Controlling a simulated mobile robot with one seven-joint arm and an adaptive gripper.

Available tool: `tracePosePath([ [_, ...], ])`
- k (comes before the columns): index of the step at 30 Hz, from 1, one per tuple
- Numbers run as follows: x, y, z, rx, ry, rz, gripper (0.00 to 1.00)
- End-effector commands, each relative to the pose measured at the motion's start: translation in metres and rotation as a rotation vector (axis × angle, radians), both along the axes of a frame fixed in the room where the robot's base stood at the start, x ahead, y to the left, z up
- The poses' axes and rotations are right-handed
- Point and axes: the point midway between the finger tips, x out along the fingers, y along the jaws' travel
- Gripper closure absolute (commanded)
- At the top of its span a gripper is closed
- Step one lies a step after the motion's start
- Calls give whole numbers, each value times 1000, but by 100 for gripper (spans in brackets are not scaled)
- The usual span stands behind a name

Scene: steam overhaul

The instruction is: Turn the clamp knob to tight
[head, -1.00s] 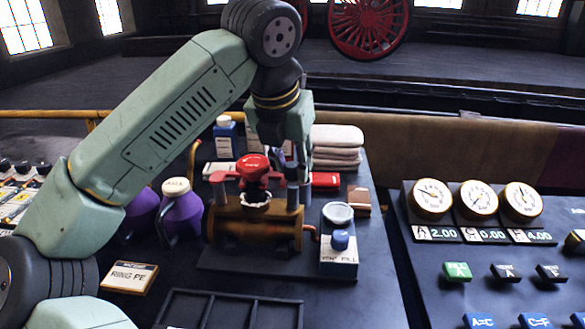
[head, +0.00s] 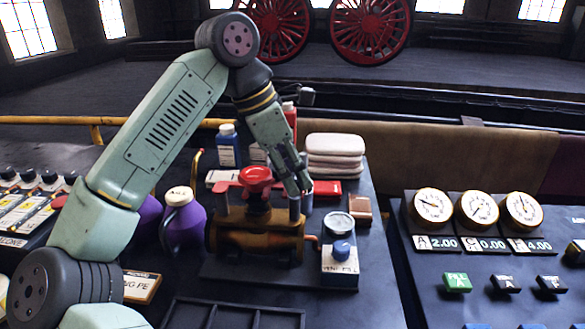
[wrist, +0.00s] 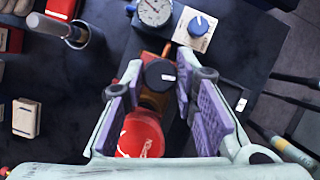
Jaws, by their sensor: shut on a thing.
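The brown boiler-like fixture (head: 268,240) stands on a dark base plate, with a red domed top (head: 257,178) and grey posts. My gripper (head: 299,182) comes down tilted at its right-hand post (head: 294,207). In the wrist view, a dark round knob (wrist: 160,74) with a white mark sits between the purple-padded fingers of my gripper (wrist: 155,83). The jaws are shut on this knob, which I take as the clamp knob. The red top (wrist: 141,138) shows close by, between the finger bases. The fingers hide part of the post in the head view.
A gauge box with a blue knob (head: 341,249) stands close to the right of the fixture. Purple jugs (head: 183,222) stand at left; folded cloths (head: 335,155) and a blue bottle (head: 228,147) are behind. A black divided tray (head: 235,312) lies in front. The gauge panel (head: 478,240) is at right.

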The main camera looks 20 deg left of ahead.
Motion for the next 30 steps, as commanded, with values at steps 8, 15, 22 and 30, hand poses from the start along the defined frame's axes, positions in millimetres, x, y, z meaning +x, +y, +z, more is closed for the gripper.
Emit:
tracePosePath([
  [8,1,0,2,-1,-1,-152,100],
  [15,1,1,1,1,-1,-212,100],
  [22,1,1,0,2,-1,-224,100],
  [30,1,1,0,1,-2,-223,72],
])
